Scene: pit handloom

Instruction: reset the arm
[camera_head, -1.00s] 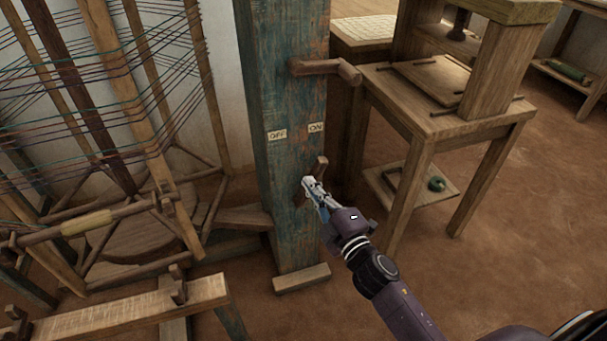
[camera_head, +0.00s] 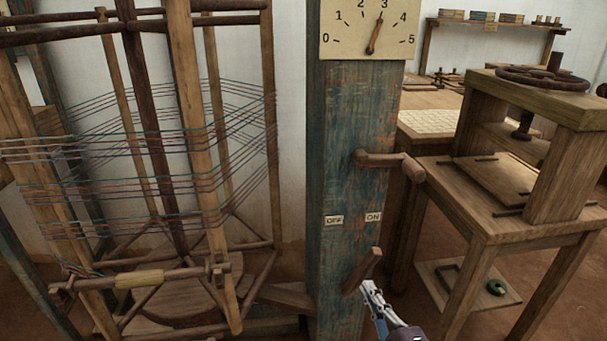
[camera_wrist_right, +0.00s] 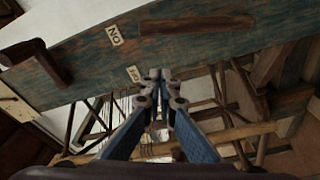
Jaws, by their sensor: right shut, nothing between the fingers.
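My right gripper (camera_head: 371,287) is at the bottom of the head view, in front of the painted post and just below the wooden lever (camera_head: 362,270). The lever tilts up to the right, below the OFF label (camera_head: 333,220) and the ON label (camera_head: 373,216). In the right wrist view the gripper's fingertips (camera_wrist_right: 161,75) are together with nothing between them, and the lever (camera_wrist_right: 198,24) lies apart from them. The right forearm is mostly cut off by the head view's lower edge. My left gripper is in neither view.
The blue-green post (camera_head: 350,115) carries a numbered dial (camera_head: 345,42) and a protruding wooden handle (camera_head: 385,161). A threaded wooden frame (camera_head: 188,100) stands left. A wooden press table (camera_head: 500,222) stands close on the right. Brown floor shows between and below its legs.

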